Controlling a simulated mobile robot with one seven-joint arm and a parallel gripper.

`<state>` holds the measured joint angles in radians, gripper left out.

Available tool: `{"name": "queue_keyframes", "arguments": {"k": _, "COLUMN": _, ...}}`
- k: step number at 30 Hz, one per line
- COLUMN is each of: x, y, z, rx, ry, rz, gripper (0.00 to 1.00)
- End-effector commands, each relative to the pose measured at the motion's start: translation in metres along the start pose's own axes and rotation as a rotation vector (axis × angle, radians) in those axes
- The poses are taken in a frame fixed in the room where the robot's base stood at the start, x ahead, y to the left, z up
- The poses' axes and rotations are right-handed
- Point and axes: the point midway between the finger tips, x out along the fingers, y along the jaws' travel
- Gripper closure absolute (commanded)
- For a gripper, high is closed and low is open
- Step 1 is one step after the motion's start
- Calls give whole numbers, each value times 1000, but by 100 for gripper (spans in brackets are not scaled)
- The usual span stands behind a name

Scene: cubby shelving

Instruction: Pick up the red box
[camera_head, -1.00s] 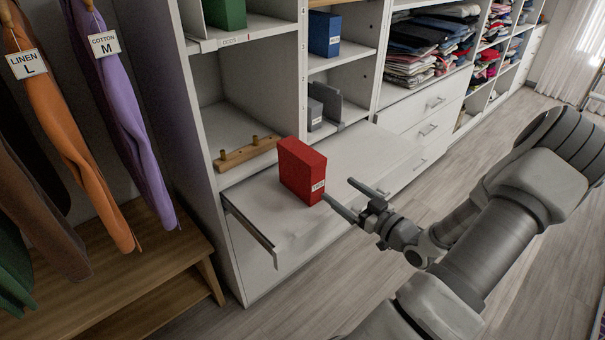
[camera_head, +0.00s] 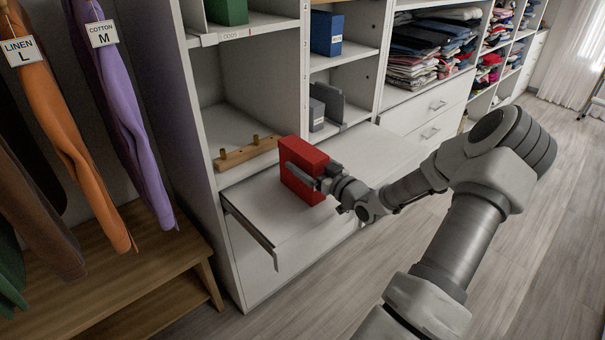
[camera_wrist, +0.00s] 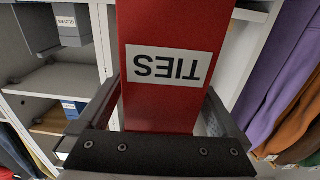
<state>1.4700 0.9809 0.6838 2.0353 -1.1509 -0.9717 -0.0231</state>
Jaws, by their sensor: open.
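The red box (camera_head: 303,162) stands upright on the white pull-out shelf (camera_head: 262,215) in front of the cubbies. In the wrist view its red face (camera_wrist: 165,108) carries a white label reading TIES, upside down. My gripper (camera_head: 308,172) is at the box with its fingers along the box's two sides; one finger shows across the near side in the head view. In the wrist view the fingers lie left and right of the box, and the jaws are open around it. Whether either finger touches the box cannot be told.
A wooden peg rail (camera_head: 247,153) lies behind the box at the cubby. Grey boxes (camera_head: 325,108), a blue box (camera_head: 327,35) and a green box (camera_head: 228,11) sit in other cubbies. Hanging clothes (camera_head: 120,110) and a wooden bench (camera_head: 150,265) are at the left.

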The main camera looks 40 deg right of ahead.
Motion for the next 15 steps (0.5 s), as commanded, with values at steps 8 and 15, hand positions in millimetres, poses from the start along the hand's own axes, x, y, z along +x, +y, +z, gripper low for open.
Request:
{"name": "queue_keyframes", "arguments": {"k": 8, "x": 19, "y": 0, "z": 0, "rx": 0, "ry": -1, "rz": 0, "gripper": 0}}
{"name": "queue_keyframes", "arguments": {"k": 15, "x": 18, "y": 0, "z": 0, "rx": 0, "ry": -1, "rz": 0, "gripper": 18}}
